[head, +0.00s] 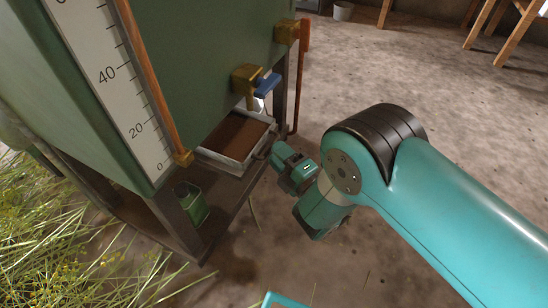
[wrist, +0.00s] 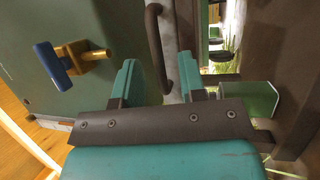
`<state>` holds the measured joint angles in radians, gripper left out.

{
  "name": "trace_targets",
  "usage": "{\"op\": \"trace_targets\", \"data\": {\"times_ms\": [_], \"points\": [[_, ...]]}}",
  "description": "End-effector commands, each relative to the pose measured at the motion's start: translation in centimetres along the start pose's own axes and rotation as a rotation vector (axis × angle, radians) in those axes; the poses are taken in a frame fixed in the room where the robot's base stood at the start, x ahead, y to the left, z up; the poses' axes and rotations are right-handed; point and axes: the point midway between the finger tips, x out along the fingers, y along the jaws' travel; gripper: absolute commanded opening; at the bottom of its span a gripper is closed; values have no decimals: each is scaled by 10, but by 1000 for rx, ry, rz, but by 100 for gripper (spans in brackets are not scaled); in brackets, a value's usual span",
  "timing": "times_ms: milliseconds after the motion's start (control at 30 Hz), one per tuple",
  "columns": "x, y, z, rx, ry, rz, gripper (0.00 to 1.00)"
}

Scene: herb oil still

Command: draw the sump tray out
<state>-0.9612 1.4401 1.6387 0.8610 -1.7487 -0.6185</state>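The sump tray (head: 237,158) is a grey metal tray with brown contents, low under the green tank in the head view. Its pale metal front edge also shows in the wrist view (wrist: 172,42). A dark bar handle (wrist: 154,50) runs along that front. My gripper (head: 287,163) is just in front of the tray, to its right in the head view. In the wrist view the two teal fingers (wrist: 165,82) are spread apart, with the dark bar between them in the picture. Contact with the bar cannot be made out.
A brass valve with a blue handle (head: 266,82) is above the tray. A green can (head: 195,205) stands on the lower frame to the left. A dark frame leg (head: 279,100) stands beside the tray. Clear concrete floor (head: 370,75) lies to the right; cut herbs lie at left.

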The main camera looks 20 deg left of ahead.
Motion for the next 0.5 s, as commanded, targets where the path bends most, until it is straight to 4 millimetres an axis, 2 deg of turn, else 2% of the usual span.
{"op": "trace_targets", "data": {"times_ms": [233, 500], "points": [[16, -1, 0, 0, -1, 2, 38], [20, 2, 0, 1, -5, 4, 38]]}}
